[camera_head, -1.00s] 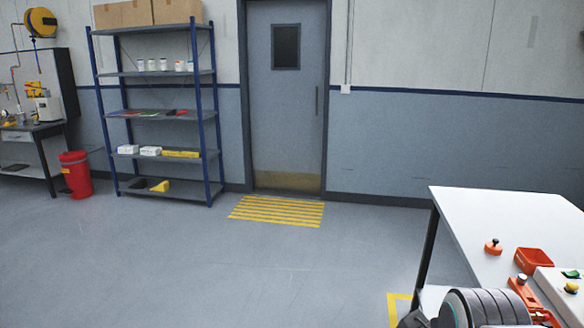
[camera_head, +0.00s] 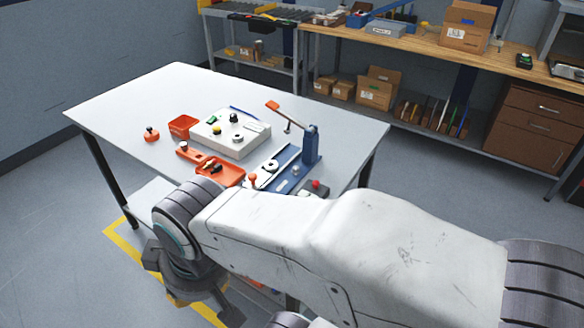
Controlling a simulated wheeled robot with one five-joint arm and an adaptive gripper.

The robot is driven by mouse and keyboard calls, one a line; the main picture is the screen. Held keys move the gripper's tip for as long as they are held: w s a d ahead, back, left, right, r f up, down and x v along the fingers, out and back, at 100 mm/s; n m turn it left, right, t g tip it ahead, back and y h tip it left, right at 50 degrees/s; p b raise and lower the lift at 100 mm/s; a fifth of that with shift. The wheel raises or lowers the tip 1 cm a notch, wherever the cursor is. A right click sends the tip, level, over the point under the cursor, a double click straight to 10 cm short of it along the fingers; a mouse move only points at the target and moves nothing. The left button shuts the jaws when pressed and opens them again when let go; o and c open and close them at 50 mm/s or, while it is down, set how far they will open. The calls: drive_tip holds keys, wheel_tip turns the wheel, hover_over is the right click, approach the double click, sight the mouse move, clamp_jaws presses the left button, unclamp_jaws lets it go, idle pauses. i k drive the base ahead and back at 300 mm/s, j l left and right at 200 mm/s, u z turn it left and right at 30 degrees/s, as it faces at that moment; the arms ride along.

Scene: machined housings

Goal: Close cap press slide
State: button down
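The blue cap press (camera_head: 309,148) stands near the right end of the white table in the head view. Its orange-tipped lever (camera_head: 287,115) is raised and points up to the left. A pale slide (camera_head: 272,166) with a round dark-centred part sits on the press's blue base, extending left of the post. How far the slide is out cannot be told exactly. My gripper (camera_head: 192,290) hangs below the table's front edge at lower left, well away from the press. It is dark and mostly hidden by my wrist, and its opening is unclear.
A white housing (camera_head: 230,134) with knobs, a red bin (camera_head: 182,126), an orange tray (camera_head: 220,173) and an orange-red knobbed part (camera_head: 152,134) lie on the white table (camera_head: 120,105). My arm crosses in front of the table. A wooden bench (camera_head: 420,45) stands behind.

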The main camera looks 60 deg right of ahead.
sight(257, 181)
drive_tip(key=z, duration=1.45)
